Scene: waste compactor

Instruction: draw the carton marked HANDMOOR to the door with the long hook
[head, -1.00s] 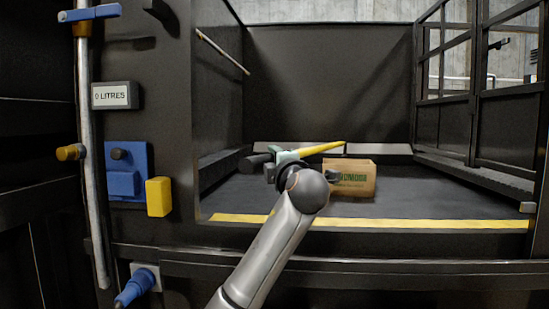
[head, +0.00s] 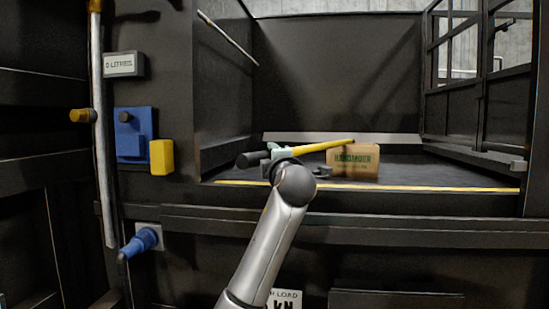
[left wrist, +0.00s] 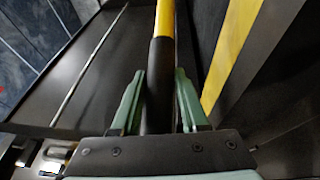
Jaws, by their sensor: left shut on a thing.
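The brown carton (head: 354,161) marked HANDMOOR in green stands upright on the dark chamber floor, behind the yellow edge stripe. The long hook is a yellow pole (head: 322,146) with a black grip. My left gripper (head: 281,153) is shut on that black grip, in front of the chamber mouth and left of the carton. The pole slants to the right, and its far end shows at the carton's top edge. The hook's tip is hidden, so I cannot tell whether it touches the carton. In the left wrist view, green fingers (left wrist: 160,95) flank the grip. My right gripper is not in view.
A yellow stripe (head: 430,189) marks the chamber's front sill. Dark walls stand left and behind, and a barred door frame (head: 480,85) stands at right. A blue box (head: 132,147), a yellow block (head: 161,157) and a pipe (head: 104,150) are at left. Floor right of the carton is clear.

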